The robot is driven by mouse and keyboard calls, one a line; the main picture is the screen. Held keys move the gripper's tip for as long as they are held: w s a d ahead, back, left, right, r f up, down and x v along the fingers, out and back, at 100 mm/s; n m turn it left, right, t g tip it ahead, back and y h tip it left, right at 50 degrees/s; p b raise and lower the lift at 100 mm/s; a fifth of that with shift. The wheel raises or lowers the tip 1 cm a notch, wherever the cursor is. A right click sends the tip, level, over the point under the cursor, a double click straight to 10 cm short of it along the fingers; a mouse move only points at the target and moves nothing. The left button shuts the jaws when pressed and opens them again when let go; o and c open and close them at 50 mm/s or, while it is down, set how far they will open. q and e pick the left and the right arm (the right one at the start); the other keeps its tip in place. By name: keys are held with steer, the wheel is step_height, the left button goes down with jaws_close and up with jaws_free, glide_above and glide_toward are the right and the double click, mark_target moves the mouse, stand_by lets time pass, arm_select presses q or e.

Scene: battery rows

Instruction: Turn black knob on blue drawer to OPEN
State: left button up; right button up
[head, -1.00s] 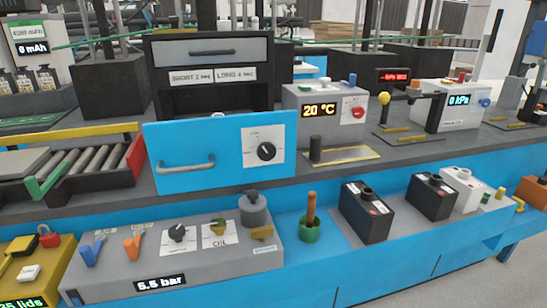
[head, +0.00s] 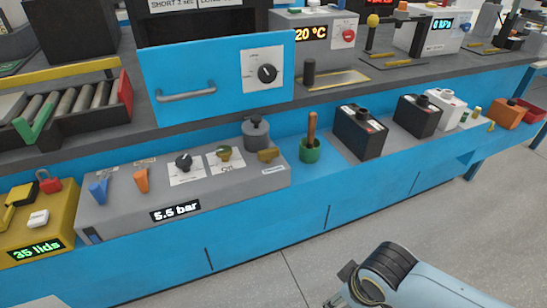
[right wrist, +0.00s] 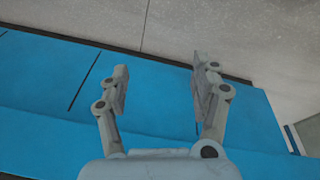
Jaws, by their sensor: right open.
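The blue drawer (head: 215,108) sticks out from under a dark cabinet, with a grey bar handle (head: 186,94) on its front. The black knob (head: 267,73) sits on a white label plate (head: 252,60) at the right of that front. The plate's lettering and the knob's setting are too small to read. My right gripper (right wrist: 162,78) is open and empty in the right wrist view, over the blue bench front. In the head view my right arm is at the lower right, well below and right of the knob. My left gripper is not in view.
A grey panel (head: 130,205) with levers and other knobs lies below the drawer. A green cup (head: 310,155) and black batteries (head: 359,138) stand on the blue ledge to its right. A black post (head: 310,72) stands right of the drawer. The floor (head: 470,225) in front is clear.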

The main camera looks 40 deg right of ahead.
steer(key=w+d+r+t+h, duration=0.15)
steer(key=w+r, duration=0.45)
steer(key=r, duration=0.6)
steer(key=m+t+h, duration=0.2)
steer(key=m+t, duration=0.1)
steer(key=t, duration=1.1)
glide_toward(269, 76)
steer(key=shift+y, duration=0.25)
steer(key=p+x, duration=0.1)
steer(key=x, duration=0.8)
steer(key=shift+w+d, duration=0.2)
steer(key=shift+w, duration=0.1)
steer(key=c, duration=1.2)
